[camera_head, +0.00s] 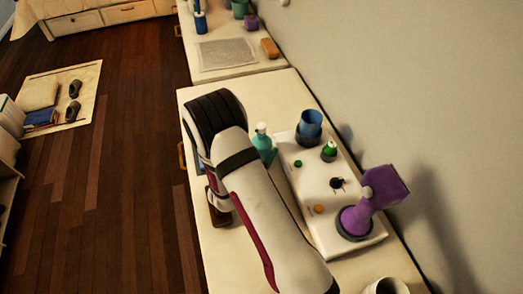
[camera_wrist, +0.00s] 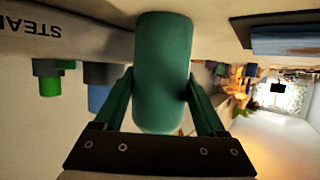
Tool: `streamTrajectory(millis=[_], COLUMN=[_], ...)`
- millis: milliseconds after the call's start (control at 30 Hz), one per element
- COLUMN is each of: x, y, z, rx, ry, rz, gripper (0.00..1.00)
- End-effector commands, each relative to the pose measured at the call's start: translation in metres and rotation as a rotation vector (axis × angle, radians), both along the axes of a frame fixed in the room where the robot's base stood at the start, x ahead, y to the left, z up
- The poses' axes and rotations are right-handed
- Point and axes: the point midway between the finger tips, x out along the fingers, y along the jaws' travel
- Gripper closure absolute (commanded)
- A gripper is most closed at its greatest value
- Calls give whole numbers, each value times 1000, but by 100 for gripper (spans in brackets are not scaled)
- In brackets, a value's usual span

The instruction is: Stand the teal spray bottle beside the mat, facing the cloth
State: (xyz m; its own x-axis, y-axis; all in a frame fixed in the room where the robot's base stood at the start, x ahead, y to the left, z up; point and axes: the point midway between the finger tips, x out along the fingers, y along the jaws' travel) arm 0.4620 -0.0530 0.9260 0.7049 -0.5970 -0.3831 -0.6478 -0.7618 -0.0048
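The teal spray bottle (camera_head: 263,142), with a pale top, is upright in the head view between my arm and a white board. In the wrist view its teal body (camera_wrist: 162,75) fills the middle, between the two fingers of my gripper (camera_wrist: 161,85). Both fingertips appear to press its sides, so my gripper is shut on it. In the head view my arm hides the fingers. I cannot tell whether its base touches the counter. A grey mat (camera_head: 228,53) lies on the far counter. I cannot make out the cloth for certain.
The white board (camera_head: 308,187) bears a blue cup (camera_head: 310,123), a small green bottle (camera_head: 329,149) and a purple steamer-like device (camera_head: 371,201). A brown-orange block (camera_head: 270,48) sits beside the grey mat. The wall runs along the right. The near counter (camera_head: 225,258) is bare at front left.

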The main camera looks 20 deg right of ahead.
Motion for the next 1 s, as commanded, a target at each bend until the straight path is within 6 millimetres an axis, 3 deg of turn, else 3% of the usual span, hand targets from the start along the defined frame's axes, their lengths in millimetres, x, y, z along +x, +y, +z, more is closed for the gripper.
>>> streamTrajectory(millis=[33,367,667,900,1000], x=[0,0,0,0,-16], y=[0,0,0,-1,-21], z=[0,0,5,45,56], rx=[0,0,1,0,-1], ry=[0,0,-2,-5,-1], rz=[0,0,-1,0,-5], gripper=[40,98,100,100,100])
